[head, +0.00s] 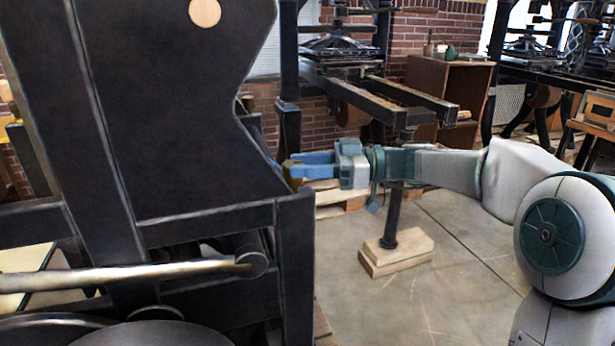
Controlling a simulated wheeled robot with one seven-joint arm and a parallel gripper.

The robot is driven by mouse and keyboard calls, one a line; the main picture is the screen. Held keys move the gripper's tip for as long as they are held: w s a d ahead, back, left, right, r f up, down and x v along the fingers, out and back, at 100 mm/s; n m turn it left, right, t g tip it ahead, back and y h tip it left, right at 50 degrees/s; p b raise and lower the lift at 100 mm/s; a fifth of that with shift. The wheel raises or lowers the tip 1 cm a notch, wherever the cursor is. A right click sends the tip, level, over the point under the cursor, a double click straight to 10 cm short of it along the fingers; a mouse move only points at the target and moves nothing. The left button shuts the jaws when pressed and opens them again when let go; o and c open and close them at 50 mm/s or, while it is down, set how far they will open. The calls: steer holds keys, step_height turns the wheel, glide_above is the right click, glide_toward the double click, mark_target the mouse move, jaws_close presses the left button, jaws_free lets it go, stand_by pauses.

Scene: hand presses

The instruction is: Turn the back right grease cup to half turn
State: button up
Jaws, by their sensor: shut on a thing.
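The back right grease cup (292,180) is a small brass-coloured piece at the right edge of the large black press (200,130), just above its corner post. My gripper (291,165) reaches in from the right, its blue fingers level and shut on the cup. The fingers cover part of the cup. I cannot tell how far it is turned.
The press's dark frame stands close left of my gripper, with a pale handle bar (130,273) at lower left. A dark post on a wooden block (396,252) stands below my arm. Another press with rails (390,95) is behind. Bare floor (465,270) lies at right.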

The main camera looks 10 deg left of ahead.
steer(key=shift+s+f+m+t+b, duration=0.1)
steer(key=shift+f+m+t+b, duration=0.15)
steer(key=shift+m+t+b, duration=0.4)
steer(key=shift+r+t+b, duration=0.25)
steer(key=shift+t+b, duration=0.3)
steer(key=shift+b, duration=0.1)
steer(key=shift+y, duration=0.3)
steer(key=o, duration=1)
steer(key=shift+d, duration=0.1)
steer(key=w+d+p, duration=0.1)
steer(key=d, duration=1.2)
steer(key=shift+w+d, duration=0.3)
steer(key=shift+d, duration=0.05)
